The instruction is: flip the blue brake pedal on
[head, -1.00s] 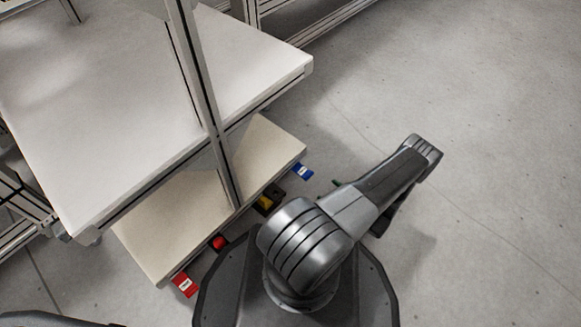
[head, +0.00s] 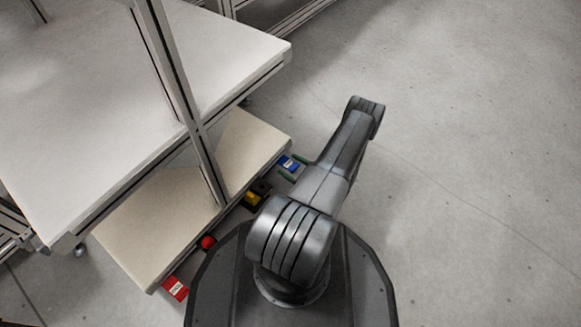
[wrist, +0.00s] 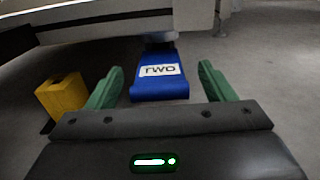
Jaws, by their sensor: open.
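The blue brake pedal (head: 290,164) sticks out from the lower shelf's front edge in the head view. In the wrist view the blue pedal (wrist: 160,80) bears a white label and lies ahead, between the two green fingers. My gripper (wrist: 163,82) is open, with one finger on each side of the pedal and visible gaps between. In the head view its green fingertips (head: 290,167) show close to the pedal, with the rest hidden behind my arm. I cannot tell whether the pedal is tilted.
A yellow block (wrist: 62,95) stands left of my gripper; it also shows in the head view (head: 253,198). A red button (head: 208,242) and a red pedal (head: 176,288) sit further along the lower shelf (head: 150,225). The upper table (head: 110,110) overhangs it. The floor at right is clear.

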